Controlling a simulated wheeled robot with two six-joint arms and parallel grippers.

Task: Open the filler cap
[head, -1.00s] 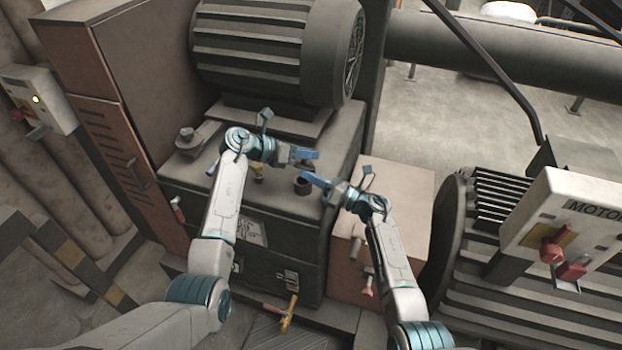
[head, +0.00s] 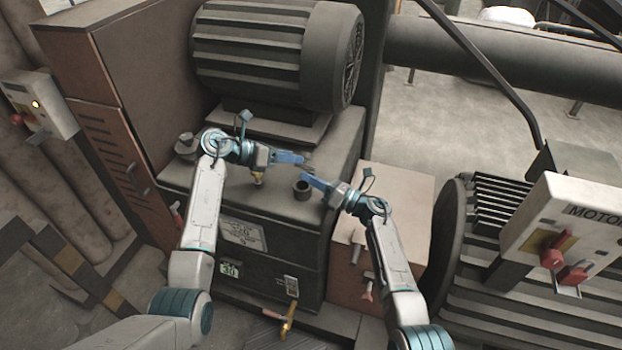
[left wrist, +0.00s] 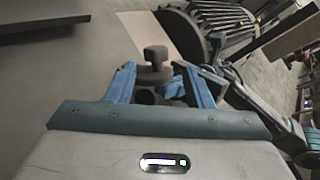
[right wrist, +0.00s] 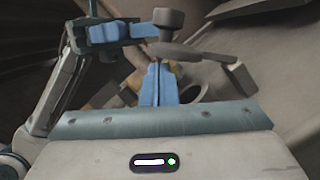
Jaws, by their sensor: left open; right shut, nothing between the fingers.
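The filler neck (head: 302,191) is a short dark ring on top of the tank; its round opening faces up and is uncovered. The filler cap (left wrist: 153,73), a dark disc with a knob, stands off the neck in the left wrist view. The cap (right wrist: 168,20) and an arm beside it also show in the right wrist view, above the neck (right wrist: 195,88). My left gripper (head: 298,159) is open behind the neck, its fingertips either side of the cap; contact is unclear. My right gripper (head: 304,177) is shut and empty, just above the neck's right side.
A large ribbed motor (head: 275,55) stands behind the tank top. A knobbed fitting (head: 187,146) and a small brass fitting (head: 259,180) sit on the tank to the left. A reddish box (head: 395,200) and a motor control box (head: 570,225) are to the right.

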